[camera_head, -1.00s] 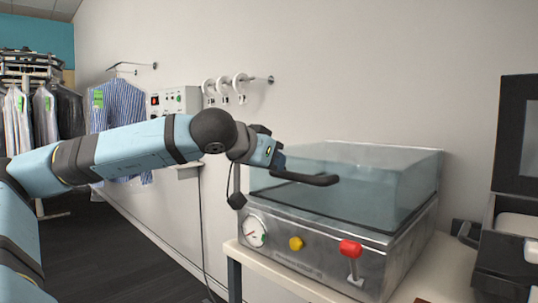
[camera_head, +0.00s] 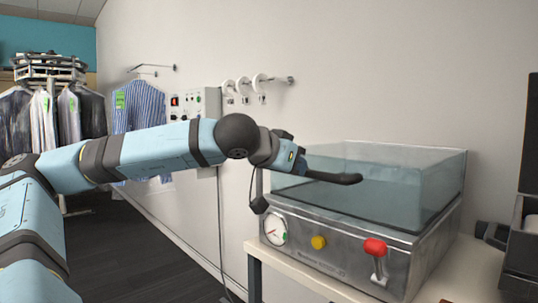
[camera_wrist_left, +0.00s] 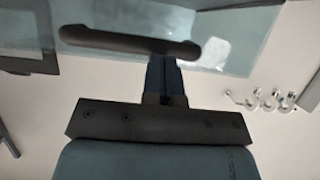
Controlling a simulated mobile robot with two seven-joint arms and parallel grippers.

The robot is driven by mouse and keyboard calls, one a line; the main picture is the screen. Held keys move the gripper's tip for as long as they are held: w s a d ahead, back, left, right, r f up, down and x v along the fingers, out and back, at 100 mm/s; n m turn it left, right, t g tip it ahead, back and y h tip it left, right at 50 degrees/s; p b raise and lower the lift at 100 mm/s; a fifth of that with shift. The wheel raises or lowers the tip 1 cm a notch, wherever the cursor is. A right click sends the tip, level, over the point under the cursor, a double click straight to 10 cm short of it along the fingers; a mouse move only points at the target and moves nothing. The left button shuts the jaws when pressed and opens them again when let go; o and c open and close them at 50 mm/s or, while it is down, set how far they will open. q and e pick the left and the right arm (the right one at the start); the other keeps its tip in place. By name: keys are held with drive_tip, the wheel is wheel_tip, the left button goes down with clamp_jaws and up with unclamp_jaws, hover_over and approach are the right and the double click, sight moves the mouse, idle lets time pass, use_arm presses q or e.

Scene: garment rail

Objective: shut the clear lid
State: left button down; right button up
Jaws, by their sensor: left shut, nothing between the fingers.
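The clear lid (camera_head: 400,192) is a see-through box on top of a steel machine (camera_head: 335,258). Its lower edge looks level with the steel top; I cannot tell whether a small gap is left. A dark bar handle (camera_head: 335,177) sticks out at the lid's front left. My left gripper (camera_head: 299,163) is at the handle's left end, its fingers together with nothing between them. In the left wrist view the handle (camera_wrist_left: 130,41) lies across the tips of the shut fingers (camera_wrist_left: 165,62). They look touching or very close. My right gripper is not in view.
A gauge (camera_head: 274,230), a yellow knob (camera_head: 318,242) and a red-topped lever (camera_head: 376,250) are on the machine's front. A control box (camera_head: 196,104) and hooks with white rings (camera_head: 244,88) are on the wall. A dark machine (camera_head: 515,240) stands at right. Garments hang far left.

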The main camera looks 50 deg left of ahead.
use_arm(q)
drive_tip(key=v, duration=1.2)
drive_tip(key=shift+s+f, duration=0.25)
drive_tip(key=shift+f, duration=0.1)
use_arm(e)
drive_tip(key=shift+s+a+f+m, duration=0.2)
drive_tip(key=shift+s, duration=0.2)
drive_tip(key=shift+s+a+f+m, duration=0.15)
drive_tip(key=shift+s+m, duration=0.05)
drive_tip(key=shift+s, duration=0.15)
